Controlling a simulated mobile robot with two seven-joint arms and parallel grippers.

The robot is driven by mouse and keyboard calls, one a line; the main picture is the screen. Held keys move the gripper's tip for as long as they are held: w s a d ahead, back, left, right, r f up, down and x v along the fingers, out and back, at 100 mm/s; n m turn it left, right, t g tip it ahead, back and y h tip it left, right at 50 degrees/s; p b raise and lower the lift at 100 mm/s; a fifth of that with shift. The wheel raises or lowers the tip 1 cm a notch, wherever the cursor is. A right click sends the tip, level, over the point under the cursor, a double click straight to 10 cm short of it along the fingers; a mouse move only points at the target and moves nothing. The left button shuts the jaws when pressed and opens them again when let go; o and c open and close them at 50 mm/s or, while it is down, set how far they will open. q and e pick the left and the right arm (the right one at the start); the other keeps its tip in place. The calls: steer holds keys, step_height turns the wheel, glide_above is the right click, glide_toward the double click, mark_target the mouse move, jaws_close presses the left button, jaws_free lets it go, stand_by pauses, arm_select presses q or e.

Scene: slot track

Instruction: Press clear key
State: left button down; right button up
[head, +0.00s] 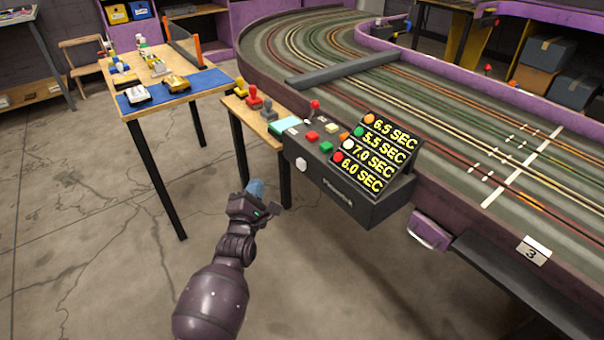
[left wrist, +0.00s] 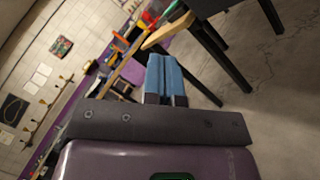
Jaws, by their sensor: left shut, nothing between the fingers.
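The dark timing console (head: 350,200) sits at the side of the slot track, with a lit panel of four times in seconds. Its top carries a red key (head: 312,136), a green key (head: 326,147) and a cream key (head: 331,128). A white button (head: 301,164) is on its near left corner. No label is readable, so I cannot tell which is the clear key. My left gripper (head: 257,188) is shut and empty, lower left of the console and apart from it. Its blue fingers lie together in the left wrist view (left wrist: 166,75). My right gripper is not in view.
A small wooden stand (head: 256,118) with red and yellow controllers adjoins the console. A wooden table (head: 190,90) with blue mats and model cars stands at left. The purple-walled track (head: 470,130) fills the right. Floor around my left arm is clear.

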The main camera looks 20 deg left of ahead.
mark_target(301, 164)
arm_select(q)
steer(key=shift+w+d+n, duration=0.1)
steer(key=shift+w+n, duration=0.05)
steer(key=shift+n, duration=0.15)
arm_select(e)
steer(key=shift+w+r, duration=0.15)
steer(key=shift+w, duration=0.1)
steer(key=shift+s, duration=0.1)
arm_select(q)
steer(key=w+d+b, duration=0.2)
steer(key=w+d, duration=0.3)
steer(key=w, duration=0.2)
steer(key=shift+d+b, duration=0.25)
steer(key=shift+b, duration=0.05)
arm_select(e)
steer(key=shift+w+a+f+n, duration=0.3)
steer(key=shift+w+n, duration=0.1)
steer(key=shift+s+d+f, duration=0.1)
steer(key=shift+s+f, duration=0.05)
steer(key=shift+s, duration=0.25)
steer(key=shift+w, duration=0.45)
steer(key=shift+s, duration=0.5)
